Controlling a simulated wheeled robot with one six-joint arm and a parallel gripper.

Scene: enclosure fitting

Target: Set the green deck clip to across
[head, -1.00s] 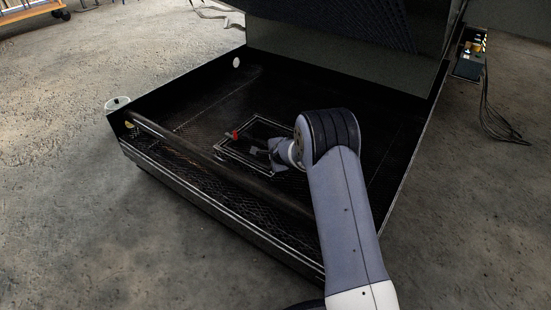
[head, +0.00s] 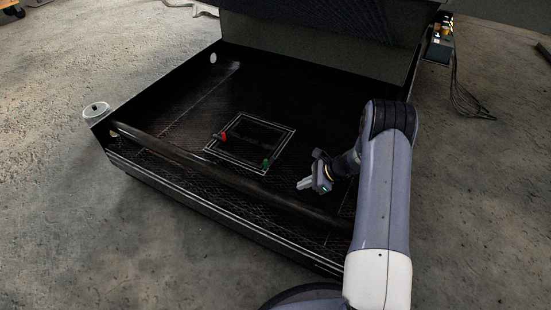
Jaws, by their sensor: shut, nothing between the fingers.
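The green deck clip (head: 266,163) is a small upright piece at the right front part of a white-outlined rectangular frame (head: 236,155) on the dark deck. It is too small to tell which way it is turned. A red clip (head: 223,136) sits at the frame's left side. My gripper (head: 302,184) is shut and empty. It is to the right of the green clip and a little nearer the front, apart from it, with its fingers pointing left.
The black enclosure's low walls (head: 98,142) surround the mesh deck. A thick dark bar (head: 215,175) runs across its front. A raised panel (head: 310,45) stands at the back. A white round cup (head: 96,110) is at the left corner.

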